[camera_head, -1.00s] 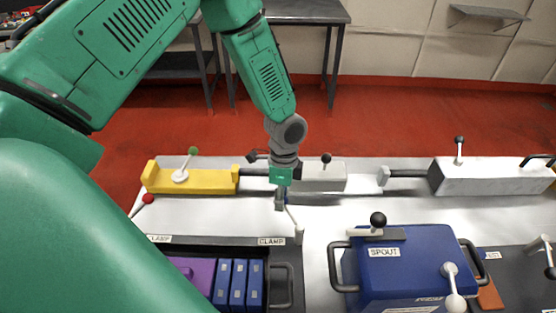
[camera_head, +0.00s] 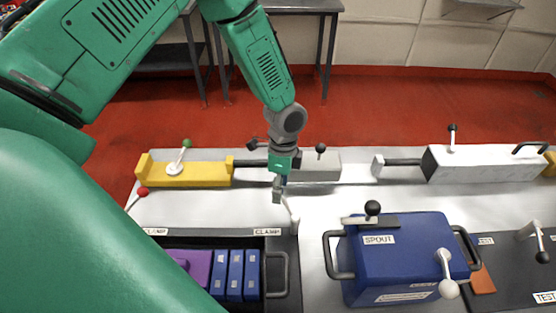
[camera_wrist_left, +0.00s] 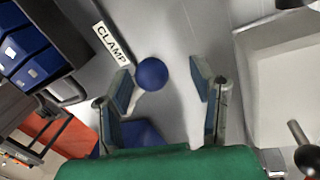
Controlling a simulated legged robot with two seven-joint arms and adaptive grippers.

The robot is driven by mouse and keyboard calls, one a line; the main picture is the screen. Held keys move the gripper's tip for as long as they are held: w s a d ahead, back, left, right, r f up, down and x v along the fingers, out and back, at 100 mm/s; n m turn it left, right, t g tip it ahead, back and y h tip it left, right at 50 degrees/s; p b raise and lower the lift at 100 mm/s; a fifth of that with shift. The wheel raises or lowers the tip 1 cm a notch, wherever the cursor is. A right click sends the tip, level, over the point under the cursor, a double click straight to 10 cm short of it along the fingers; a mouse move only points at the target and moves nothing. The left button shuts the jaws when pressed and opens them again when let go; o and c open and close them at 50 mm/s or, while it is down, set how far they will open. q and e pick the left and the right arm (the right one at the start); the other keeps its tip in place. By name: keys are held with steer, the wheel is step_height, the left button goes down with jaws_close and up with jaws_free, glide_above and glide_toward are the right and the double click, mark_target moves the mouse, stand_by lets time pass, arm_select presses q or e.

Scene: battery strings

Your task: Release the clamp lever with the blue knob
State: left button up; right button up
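The blue knob (camera_wrist_left: 152,73) shows in the left wrist view, lying between the two fingertips of my left gripper (camera_wrist_left: 161,80). The fingers are open and apart, with the knob nearer the left finger. In the head view the left gripper (camera_head: 278,190) points down over the clamp lever (camera_head: 291,208), whose pale arm shows below the fingers. The knob is mostly hidden there by the gripper. A CLAMP label (camera_head: 268,231) is on the bench edge close by. My right gripper is not in view.
A second lever with a red knob (camera_head: 142,191) stands at the left. A yellow fixture (camera_head: 200,173) and a light grey block (camera_head: 318,166) stand behind the gripper. Blue batteries (camera_head: 236,272) sit in a tray in front. A blue SPOUT box (camera_head: 405,255) stands to the right.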

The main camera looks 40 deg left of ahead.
arm_select(q)
steer(key=shift+d, duration=0.1)
step_height(320, 180, up, 12)
steer(key=w+a, duration=0.1)
steer(key=w, duration=0.1)
steer(key=shift+f, duration=0.15)
stand_by(0.4)
steer(key=shift+f, duration=0.1)
stand_by(0.4)
